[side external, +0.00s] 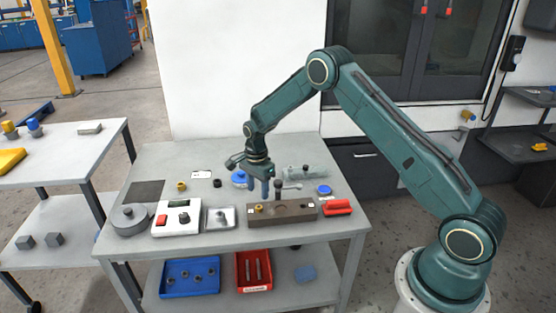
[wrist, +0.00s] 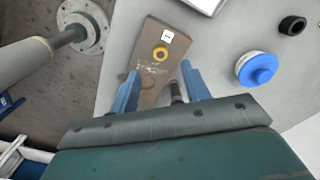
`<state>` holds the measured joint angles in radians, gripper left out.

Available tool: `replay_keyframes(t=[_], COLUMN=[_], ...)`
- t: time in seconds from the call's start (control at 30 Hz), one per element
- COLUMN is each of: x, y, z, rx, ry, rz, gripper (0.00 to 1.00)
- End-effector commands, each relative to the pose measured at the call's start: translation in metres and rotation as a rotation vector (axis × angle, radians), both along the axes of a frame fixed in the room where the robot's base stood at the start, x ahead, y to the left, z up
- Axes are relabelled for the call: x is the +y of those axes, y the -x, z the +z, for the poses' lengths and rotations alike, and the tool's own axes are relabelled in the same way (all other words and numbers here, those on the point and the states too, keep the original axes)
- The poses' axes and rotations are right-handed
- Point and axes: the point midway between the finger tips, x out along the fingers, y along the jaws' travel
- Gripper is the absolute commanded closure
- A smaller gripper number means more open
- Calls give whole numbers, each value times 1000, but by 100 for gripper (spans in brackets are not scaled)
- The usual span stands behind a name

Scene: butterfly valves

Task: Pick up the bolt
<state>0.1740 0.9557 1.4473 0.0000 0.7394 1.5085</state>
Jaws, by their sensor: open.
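The bolt looks like a dark upright pin (side external: 278,187) standing at the brown block (side external: 290,213) on the table. In the wrist view, a dark short cylinder (wrist: 176,90), likely the bolt, shows between the fingers, partly hidden by the gripper body. My gripper (side external: 264,190) has blue fingers pointing down beside the pin, above the block. In the wrist view my gripper (wrist: 160,70) is open, its fingers apart either side of the block. I cannot tell whether they touch the bolt.
A red part (side external: 337,208) lies right of the block, and a blue cap (side external: 324,190) behind it. A small metal tray (side external: 220,218) and a white box (side external: 176,219) with a red button stand left. A blue-topped round part (wrist: 258,68) and black nut (wrist: 292,25) lie nearby.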

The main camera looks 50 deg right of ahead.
Motion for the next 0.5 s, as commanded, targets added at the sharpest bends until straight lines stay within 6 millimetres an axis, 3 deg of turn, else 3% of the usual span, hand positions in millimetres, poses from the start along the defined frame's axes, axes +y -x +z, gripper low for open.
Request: replay_keyframes(t=[0.13,0.5], x=[0,0], y=[0,0], z=[-13,-20], rx=[0,0], ry=[0,0], rz=[0,0], gripper=[53,53])
